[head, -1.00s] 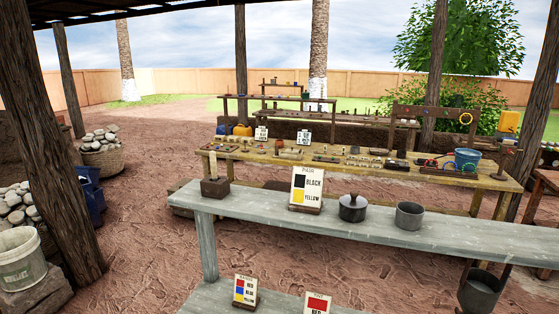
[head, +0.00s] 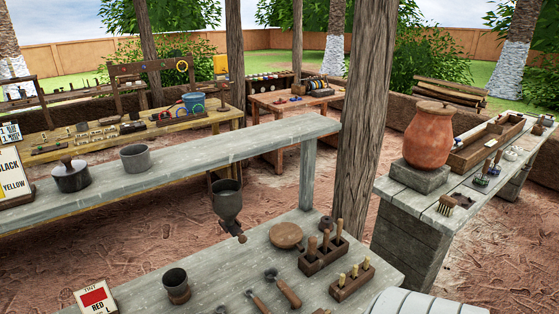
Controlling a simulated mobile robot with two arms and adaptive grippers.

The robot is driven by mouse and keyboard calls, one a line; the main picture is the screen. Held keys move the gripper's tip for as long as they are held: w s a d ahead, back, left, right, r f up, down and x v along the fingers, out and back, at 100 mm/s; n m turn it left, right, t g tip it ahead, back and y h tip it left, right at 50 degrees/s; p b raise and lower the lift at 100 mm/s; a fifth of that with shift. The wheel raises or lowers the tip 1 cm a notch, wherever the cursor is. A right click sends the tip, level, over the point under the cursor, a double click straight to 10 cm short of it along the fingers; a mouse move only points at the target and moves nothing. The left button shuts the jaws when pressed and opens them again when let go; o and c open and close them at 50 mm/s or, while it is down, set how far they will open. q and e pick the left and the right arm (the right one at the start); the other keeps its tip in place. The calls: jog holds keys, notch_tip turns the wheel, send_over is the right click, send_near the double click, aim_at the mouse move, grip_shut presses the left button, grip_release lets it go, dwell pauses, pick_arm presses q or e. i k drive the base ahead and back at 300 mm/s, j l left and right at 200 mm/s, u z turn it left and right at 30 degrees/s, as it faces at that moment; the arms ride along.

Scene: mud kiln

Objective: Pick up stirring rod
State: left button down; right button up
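I cannot tell for certain which thing is the stirring rod. Candidates are on the grey near table (head: 225,270). A wooden holder (head: 323,259) there has several upright handled tools in it. A smaller wooden block (head: 352,283) holds several short pale-handled pieces. Neither of my grippers shows in the head view.
A dark cup (head: 177,286) and a round wooden disc (head: 286,235) stand on the near table. A funnel-like vessel (head: 227,202) hangs behind it. A wooden post (head: 364,120) rises beyond. A clay jar (head: 428,135) stands on the right bench.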

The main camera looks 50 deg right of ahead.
aim_at(340, 226)
jog(key=z, duration=0.4)
jog(key=l+z, duration=0.1)
jog(key=z, duration=1.6)
jog(key=u, duration=1.8)
jog(key=l+z, duration=0.1)
jog(key=z, duration=1.7)
